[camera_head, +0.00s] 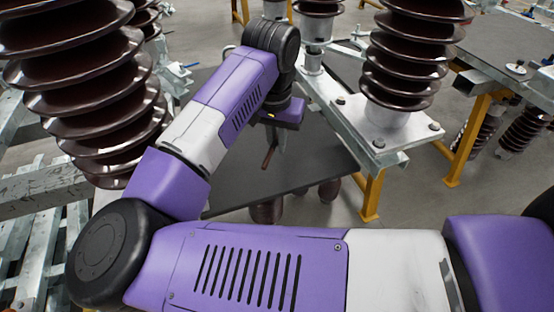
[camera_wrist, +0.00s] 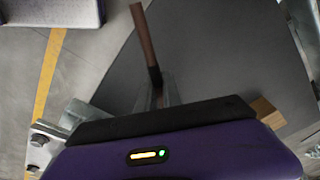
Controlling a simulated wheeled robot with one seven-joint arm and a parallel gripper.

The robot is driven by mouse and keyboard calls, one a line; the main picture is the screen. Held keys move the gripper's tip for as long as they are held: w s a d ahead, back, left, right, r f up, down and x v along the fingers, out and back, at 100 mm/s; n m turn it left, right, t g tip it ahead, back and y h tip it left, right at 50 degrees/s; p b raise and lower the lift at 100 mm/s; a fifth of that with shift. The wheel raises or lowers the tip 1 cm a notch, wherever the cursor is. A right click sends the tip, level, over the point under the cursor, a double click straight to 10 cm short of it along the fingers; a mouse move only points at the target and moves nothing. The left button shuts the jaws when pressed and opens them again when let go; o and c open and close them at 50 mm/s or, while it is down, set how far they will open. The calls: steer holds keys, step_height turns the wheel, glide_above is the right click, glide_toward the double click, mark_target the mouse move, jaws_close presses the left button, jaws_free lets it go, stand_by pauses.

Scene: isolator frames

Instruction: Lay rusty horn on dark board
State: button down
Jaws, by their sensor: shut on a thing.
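The rusty horn (camera_head: 267,159) is a thin reddish-brown rod. It also shows in the wrist view (camera_wrist: 144,36), running up and slightly left from between my fingers. My gripper (camera_head: 277,141) is shut on one end of it; the fingertips are at the middle of the wrist view (camera_wrist: 157,88). The dark board (camera_head: 318,160) is a flat dark grey plate, and it fills much of the wrist view (camera_wrist: 222,55). My gripper and the horn are over the board. I cannot tell whether the horn touches it.
Tall brown ribbed insulators stand at the left (camera_head: 85,80) and right (camera_head: 415,50). The right one stands on a bolted metal beam (camera_head: 385,140) with yellow legs (camera_head: 371,195). Another grey table (camera_head: 505,45) is at the far right. The board near the horn looks clear.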

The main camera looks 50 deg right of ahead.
mark_target(276, 141)
steer(key=shift+f, duration=3.1)
steer(key=shift+f+b, duration=0.2)
steer(key=shift+b, duration=0.3)
steer(key=c, duration=1.5)
jaws_free()
steer(key=shift+r, duration=0.1)
steer(key=shift+r+p, duration=0.25)
steer(key=shift+p, duration=0.25)
steer(key=r, duration=0.4)
steer(key=a+r, duration=0.1)
steer(key=r, duration=0.6)
steer(key=shift+s+a+r, duration=0.2)
steer(key=shift+s+r, duration=0.1)
steer(key=shift+r, duration=0.05)
